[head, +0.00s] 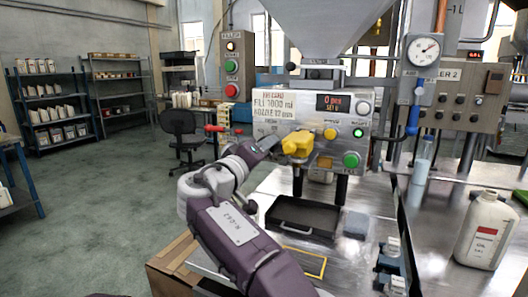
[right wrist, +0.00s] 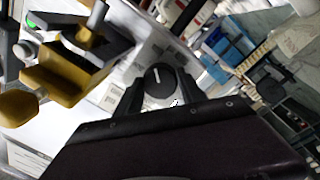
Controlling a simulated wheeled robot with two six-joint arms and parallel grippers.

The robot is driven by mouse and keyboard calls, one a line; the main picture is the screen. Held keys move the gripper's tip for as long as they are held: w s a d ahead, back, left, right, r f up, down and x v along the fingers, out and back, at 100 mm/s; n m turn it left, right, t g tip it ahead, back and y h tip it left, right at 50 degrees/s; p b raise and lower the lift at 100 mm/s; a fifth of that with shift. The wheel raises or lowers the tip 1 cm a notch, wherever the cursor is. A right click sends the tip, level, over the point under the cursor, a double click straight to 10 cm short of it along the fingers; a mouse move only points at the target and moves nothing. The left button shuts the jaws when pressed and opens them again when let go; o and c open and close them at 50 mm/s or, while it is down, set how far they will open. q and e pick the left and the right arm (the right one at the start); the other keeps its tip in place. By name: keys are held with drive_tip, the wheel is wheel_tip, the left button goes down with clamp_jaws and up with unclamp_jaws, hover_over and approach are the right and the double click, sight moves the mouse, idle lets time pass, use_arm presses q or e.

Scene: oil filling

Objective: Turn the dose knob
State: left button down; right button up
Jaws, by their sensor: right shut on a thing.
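The dose knob (right wrist: 158,84) is a round black knob with a white pointer line, seen in the right wrist view. My right gripper (right wrist: 162,92) is shut on it, one dark finger on each side. In the head view my right gripper (head: 267,144) reaches the filler's front panel (head: 270,113), just left of a yellow valve body (head: 298,143). The knob is hidden there behind the gripper. A display (head: 334,103) with red digits is on the panel; its digits are too small to read surely. My left gripper is not in view.
The yellow valve (right wrist: 75,75) is close beside the gripper. A green button (head: 351,159) is on the panel's lower right. A black tray (head: 303,216) lies below. A white oil jug (head: 484,232) stands on the steel table at right. Open floor lies at left.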

drive_tip(key=shift+r+m, duration=0.25)
drive_tip(key=shift+m, duration=0.35)
drive_tip(key=o, duration=1.4)
drive_tip(key=shift+w+f, duration=0.1)
drive_tip(key=shift+f, duration=0.05)
drive_tip(key=shift+c, duration=0.2)
drive_tip(key=b+v, duration=0.1)
drive_tip(key=v, duration=0.8)
drive_tip(key=shift+b, duration=0.35)
